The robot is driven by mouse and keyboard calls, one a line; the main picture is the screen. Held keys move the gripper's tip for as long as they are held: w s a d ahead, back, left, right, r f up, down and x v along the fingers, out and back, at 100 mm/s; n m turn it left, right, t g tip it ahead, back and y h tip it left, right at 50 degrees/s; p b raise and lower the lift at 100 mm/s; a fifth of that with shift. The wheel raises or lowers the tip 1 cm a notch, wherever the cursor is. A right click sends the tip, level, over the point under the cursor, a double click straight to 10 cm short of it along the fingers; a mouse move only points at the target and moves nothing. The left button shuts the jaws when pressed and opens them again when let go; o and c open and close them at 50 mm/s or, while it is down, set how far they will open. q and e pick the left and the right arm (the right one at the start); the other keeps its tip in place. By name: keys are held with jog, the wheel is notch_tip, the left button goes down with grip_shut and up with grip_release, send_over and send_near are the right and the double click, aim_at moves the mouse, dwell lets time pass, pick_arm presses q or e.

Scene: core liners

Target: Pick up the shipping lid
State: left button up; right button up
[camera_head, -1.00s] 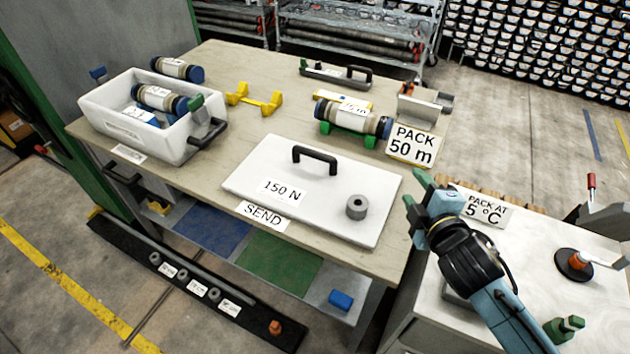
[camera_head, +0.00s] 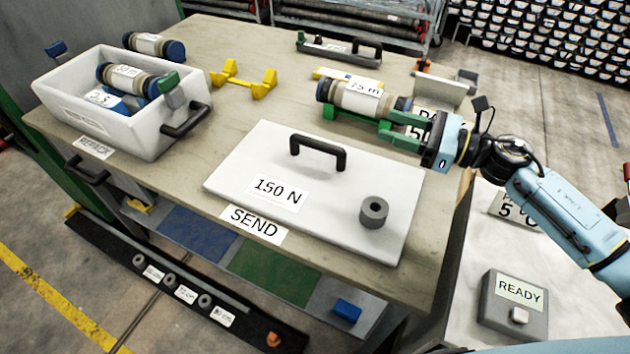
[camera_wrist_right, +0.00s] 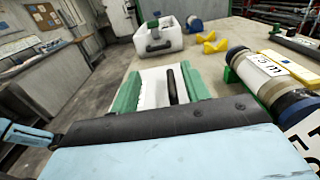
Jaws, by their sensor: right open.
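The shipping lid (camera_head: 245,160) is a flat white panel lying on the table, with a black arched handle (camera_head: 318,150) and a "150 N" label. A grey ring-shaped weight (camera_head: 373,211) sits on its right part. My right gripper (camera_head: 382,127) is open and empty, to the right of the handle and apart from it, its green fingers pointing left. In the right wrist view the fingers (camera_wrist_right: 160,71) are spread, with the lid's handle (camera_wrist_right: 172,87) seen between them, farther off.
A labelled core liner (camera_head: 355,97) lies close behind my right gripper. A white box (camera_head: 120,130) holding a liner stands at the left; yellow cradles (camera_head: 243,82) are behind. A "READY" button box (camera_head: 512,305) is on the side bench. The table between box and lid is clear.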

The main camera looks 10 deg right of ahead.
jog(key=b, duration=0.8)
send_near(338, 151)
jog(key=shift+w+d+r, duration=0.1)
jog(key=shift+w+d, duration=0.35)
jog(key=shift+d, duration=0.15)
jog(key=shift+f+b, duration=0.7)
jog(key=shift+b, duration=0.05)
jog(key=shift+w+a, duration=0.2)
jog(key=x, duration=0.7)
jog(key=shift+a+r+p, duration=0.1)
jog(key=shift+a+p, duration=0.15)
jog(key=shift+p, duration=0.05)
jog(key=x, duration=0.5)
jog(key=shift+s+a+r, duration=0.1)
jog(key=shift+a, duration=0.25)
pick_arm(q)
jog(key=w+a+f, duration=0.3)
jog(key=w+f, duration=0.1)
jog(key=f, duration=0.5)
jog(key=shift+y, duration=0.3)
pick_arm(e)
jog(key=shift+c, duration=0.4)
jog(key=shift+c, duration=1.2)
pick_arm(q)
jog(key=shift+w, duration=0.15)
pick_arm(e)
grip_shut()
